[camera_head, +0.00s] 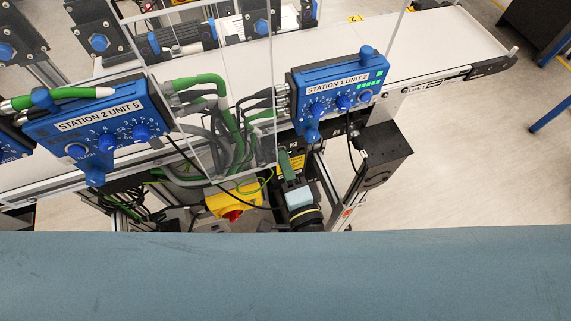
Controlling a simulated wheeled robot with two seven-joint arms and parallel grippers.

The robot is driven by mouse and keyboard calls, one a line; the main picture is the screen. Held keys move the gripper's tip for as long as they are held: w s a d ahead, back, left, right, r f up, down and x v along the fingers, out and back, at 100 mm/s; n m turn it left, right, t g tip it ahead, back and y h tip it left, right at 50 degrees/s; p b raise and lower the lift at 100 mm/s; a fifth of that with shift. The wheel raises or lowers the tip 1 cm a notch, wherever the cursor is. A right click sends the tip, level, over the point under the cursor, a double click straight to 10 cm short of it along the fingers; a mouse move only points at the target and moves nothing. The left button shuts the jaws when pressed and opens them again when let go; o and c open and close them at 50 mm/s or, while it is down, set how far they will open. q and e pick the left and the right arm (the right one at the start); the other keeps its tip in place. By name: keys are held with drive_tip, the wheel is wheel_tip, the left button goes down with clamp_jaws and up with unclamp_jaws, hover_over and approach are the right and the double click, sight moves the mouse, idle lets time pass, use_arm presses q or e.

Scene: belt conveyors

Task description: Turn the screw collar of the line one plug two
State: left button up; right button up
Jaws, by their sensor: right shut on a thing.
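My right gripper (289,168) shows small and dark, below the blue box marked STATION 1 UNIT 2 (338,84). It is shut on a small part among the cables under that box, most likely the screw collar. The part is too small and too covered to make out clearly. Several plugs with cables (281,101) enter the left side of the box, some with green cables. Which plug is plug two cannot be read. My left gripper is not in view.
A blue box marked STATION 2 UNIT 5 (98,125) stands at the left. A clear panel (215,90) stands between the boxes. A yellow housing with a red button (233,203) and a black box (383,152) are near my right gripper.

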drive_tip(key=m+b, duration=0.1)
drive_tip(key=m, duration=0.3)
drive_tip(key=shift+f+m, duration=0.1)
drive_tip(key=shift+m, duration=0.2)
drive_tip(key=m+b, duration=0.2)
drive_tip(key=m, duration=0.2)
drive_tip(key=shift+m, duration=0.3)
drive_tip(key=o, duration=1)
drive_tip(key=b+v, duration=0.1)
drive_tip(key=v, duration=1.2)
drive_tip(key=shift+s+d, duration=0.1)
drive_tip(key=shift+s, duration=0.05)
